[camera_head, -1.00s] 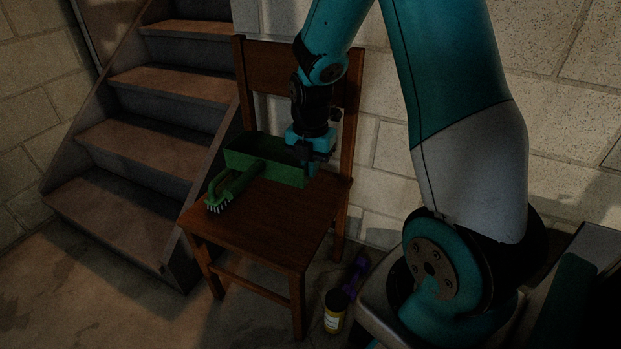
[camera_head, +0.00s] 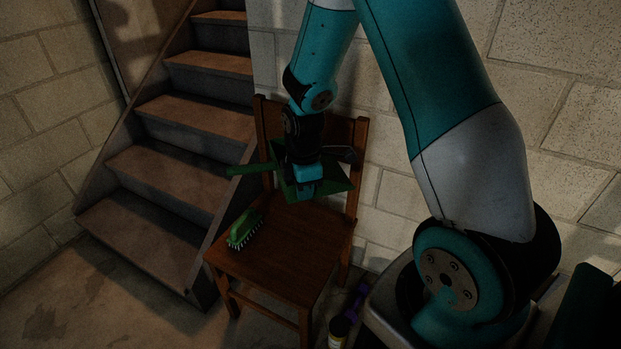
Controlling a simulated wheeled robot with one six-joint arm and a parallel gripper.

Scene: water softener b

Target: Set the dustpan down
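The green dustpan (camera_head: 338,183) is in front of the chair's backrest, with its handle reaching out to the left. It appears to be held above the seat of the wooden chair (camera_head: 290,248). My gripper (camera_head: 308,193) is over the dustpan and appears shut on it. The fingertips are small and dark, and my wrist hides part of the pan. A green brush (camera_head: 243,229) with pale bristles lies on the left part of the seat, apart from the dustpan.
A staircase (camera_head: 170,165) rises at the left of the chair, and a block wall (camera_head: 400,205) stands behind. A yellow-labelled container (camera_head: 339,330) and a purple object (camera_head: 356,300) are on the floor right of the chair. The front of the seat is clear.

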